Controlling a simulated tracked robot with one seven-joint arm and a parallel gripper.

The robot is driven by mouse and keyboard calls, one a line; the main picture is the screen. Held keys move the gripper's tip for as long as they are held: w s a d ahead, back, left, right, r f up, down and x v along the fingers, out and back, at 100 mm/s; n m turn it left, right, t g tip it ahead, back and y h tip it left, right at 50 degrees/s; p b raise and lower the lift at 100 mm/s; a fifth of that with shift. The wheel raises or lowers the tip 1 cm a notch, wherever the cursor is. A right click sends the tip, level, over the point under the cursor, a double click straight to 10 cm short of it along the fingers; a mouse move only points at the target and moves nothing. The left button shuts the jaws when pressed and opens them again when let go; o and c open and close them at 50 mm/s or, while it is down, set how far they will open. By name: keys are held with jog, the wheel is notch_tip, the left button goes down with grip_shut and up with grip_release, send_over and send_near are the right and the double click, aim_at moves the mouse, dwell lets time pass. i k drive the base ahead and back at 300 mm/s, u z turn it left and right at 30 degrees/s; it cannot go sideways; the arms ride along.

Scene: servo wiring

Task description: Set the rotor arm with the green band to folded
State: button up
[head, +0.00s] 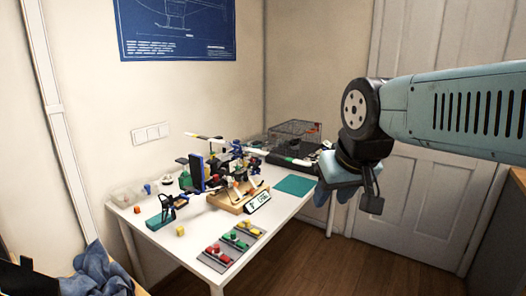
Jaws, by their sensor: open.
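A small model with rotor arms (290,160) stands toward the back of the white table. One rotor arm, white and dark with what looks like a small green band, reaches out to the right toward a wire cage. Another pale arm with a yellow part (205,137) reaches out to the left. The bands are too small to tell apart surely. My gripper (334,194) hangs in the air at the right, in front of the table's right edge, pointing down. It is open and holds nothing, apart from the model.
The white table (285,218) carries a wooden stand with a label (258,202), a green mat (295,185), grey strips with coloured blocks (228,250) and a clear bin (128,195). The wire cage (292,135) stands at the back.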

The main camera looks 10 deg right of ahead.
aim_at(258, 151)
jog(key=u, duration=0.05)
jog(key=i, duration=0.9)
jog(key=z, duration=0.1)
